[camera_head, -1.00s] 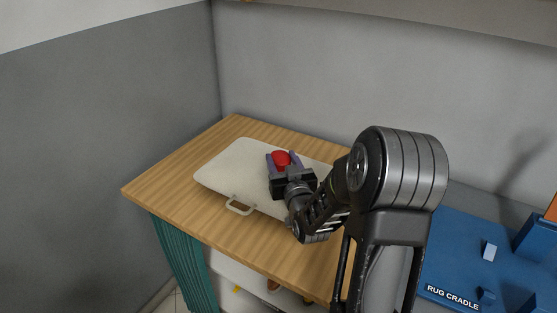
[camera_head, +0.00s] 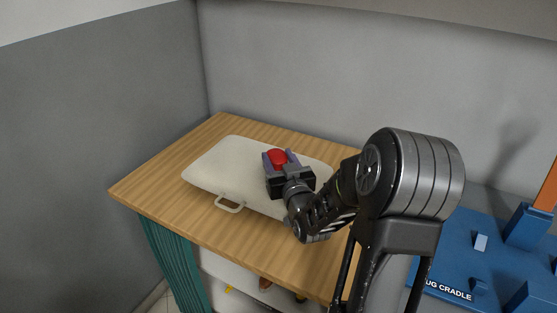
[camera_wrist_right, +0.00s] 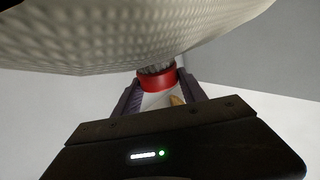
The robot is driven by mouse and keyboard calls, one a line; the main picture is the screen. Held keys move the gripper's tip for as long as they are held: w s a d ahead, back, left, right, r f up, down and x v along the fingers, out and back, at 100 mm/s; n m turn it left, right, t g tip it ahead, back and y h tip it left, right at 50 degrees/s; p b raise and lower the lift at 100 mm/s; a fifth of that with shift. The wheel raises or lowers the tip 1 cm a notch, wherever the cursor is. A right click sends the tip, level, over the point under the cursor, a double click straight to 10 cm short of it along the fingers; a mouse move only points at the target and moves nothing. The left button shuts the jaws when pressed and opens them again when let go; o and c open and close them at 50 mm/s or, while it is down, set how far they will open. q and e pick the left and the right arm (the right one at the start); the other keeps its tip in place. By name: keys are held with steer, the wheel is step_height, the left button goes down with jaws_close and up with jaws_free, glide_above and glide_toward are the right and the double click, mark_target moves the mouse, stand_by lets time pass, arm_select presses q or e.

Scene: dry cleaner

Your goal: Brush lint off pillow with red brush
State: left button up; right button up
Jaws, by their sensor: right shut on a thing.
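No lint can be made out. My left gripper is not in view.
The wooden table (camera_head: 160,186) has bare room left of and in front of the pillow. Grey walls stand close behind and at left. A blue rug cradle (camera_head: 450,262) with upright blocks is at the right. A teal curtain (camera_head: 172,262) hangs under the table.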

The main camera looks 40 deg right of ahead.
steer(key=shift+w+a+f+b, duration=0.1)
steer(key=shift+w+a+b, duration=0.2)
steer(key=shift+w, duration=0.35)
steer(key=shift+w+a+f+b, duration=0.15)
steer(key=shift+w+b, duration=0.25)
steer(key=shift+w, duration=0.25)
steer(key=shift+w+a+r, duration=0.1)
steer(key=shift+w+r, duration=0.05)
steer(key=shift+w, duration=0.2)
steer(key=shift+w+a+b, duration=0.2)
steer(key=shift+w+b, duration=0.1)
steer(key=shift+w, duration=0.35)
steer(key=shift+w+a+b, duration=0.2)
steer(key=shift+w+b, duration=0.05)
steer(key=shift+w, duration=0.35)
steer(key=shift+w+a+r, duration=0.1)
steer(key=shift+w, duration=0.35)
steer(key=shift+w, duration=0.1)
